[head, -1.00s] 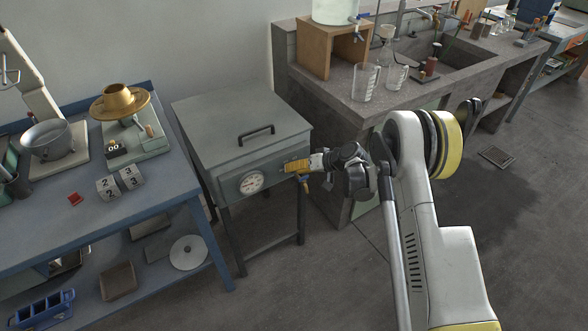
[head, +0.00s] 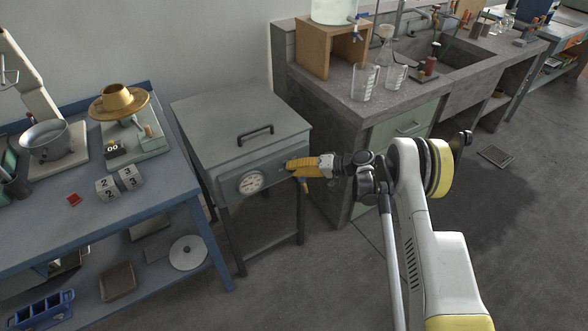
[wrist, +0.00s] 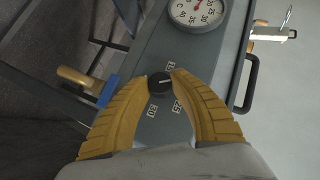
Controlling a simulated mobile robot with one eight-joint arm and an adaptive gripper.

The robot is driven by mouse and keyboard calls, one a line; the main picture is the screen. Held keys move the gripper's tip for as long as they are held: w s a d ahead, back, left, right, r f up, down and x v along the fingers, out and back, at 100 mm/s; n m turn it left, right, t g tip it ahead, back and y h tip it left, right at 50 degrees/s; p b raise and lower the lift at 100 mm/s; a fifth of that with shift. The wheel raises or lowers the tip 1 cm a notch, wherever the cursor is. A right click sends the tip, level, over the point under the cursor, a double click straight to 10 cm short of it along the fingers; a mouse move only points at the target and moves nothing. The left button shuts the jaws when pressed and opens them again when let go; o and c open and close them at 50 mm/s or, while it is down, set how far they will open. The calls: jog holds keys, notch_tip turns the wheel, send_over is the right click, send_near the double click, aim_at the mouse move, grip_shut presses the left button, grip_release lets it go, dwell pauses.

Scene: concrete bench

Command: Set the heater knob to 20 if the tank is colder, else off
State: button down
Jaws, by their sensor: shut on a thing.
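The tank is a grey box on legs (head: 235,125) with a lid handle and a round white dial (head: 250,182) on its front. In the wrist view the dial (wrist: 197,12) is cut off by the top edge; a red needle shows, but I cannot tell its reading. The heater knob (wrist: 160,84) is small and black with a white mark pointing roughly right in the picture. Labels 15, 25 and 30 show around it; the 20 is not visible, the right finger covering that side. My gripper (head: 291,165) has its yellow fingertips (wrist: 160,76) closed on the knob's two sides.
A wooden handle with a blue part (wrist: 80,78) sticks out near the left finger. The blue table (head: 60,235) at left holds a scale and number blocks (head: 120,182). The stone sink bench (head: 340,105) stands close at right.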

jog(key=shift+a, duration=0.1)
jog(key=c, duration=1.1)
grip_release()
jog(key=v, duration=1.2)
